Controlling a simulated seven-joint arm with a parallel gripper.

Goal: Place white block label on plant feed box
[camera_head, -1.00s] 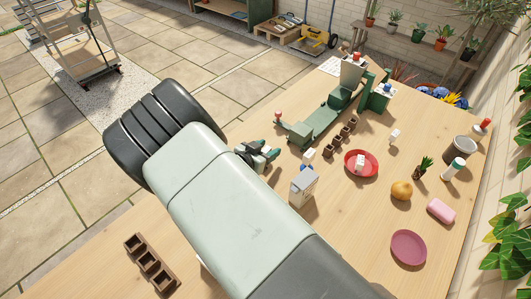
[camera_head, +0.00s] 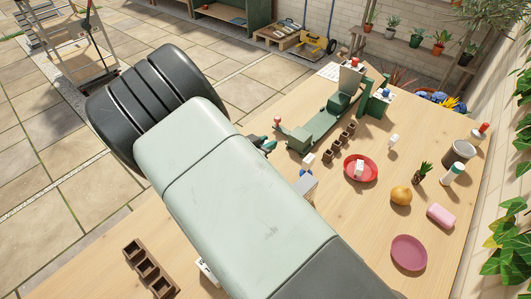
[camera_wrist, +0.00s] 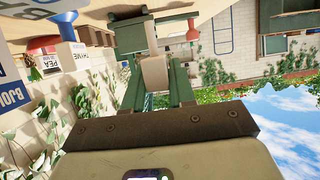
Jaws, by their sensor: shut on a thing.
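My gripper (camera_wrist: 155,88) is shut on a small pale block (camera_wrist: 153,72), seen between its green fingers in the wrist view. In the head view only a bit of the gripper (camera_head: 265,145) shows past my arm, above the table. A white block (camera_head: 308,160) is just behind that box. Another white block (camera_head: 359,168) is on the red saucer (camera_head: 348,177), and one (camera_head: 393,140) stands farther right. THYME (camera_wrist: 85,57) and PEA (camera_wrist: 48,66) labels show in the wrist view.
A green potting machine (camera_head: 318,127) stands at the back, with a row of brown pots (camera_head: 340,142) before it. An orange fruit (camera_head: 401,195), pink block (camera_head: 441,215) and plum plate (camera_head: 409,252) are at right. A brown tray (camera_head: 150,270) lies front left.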

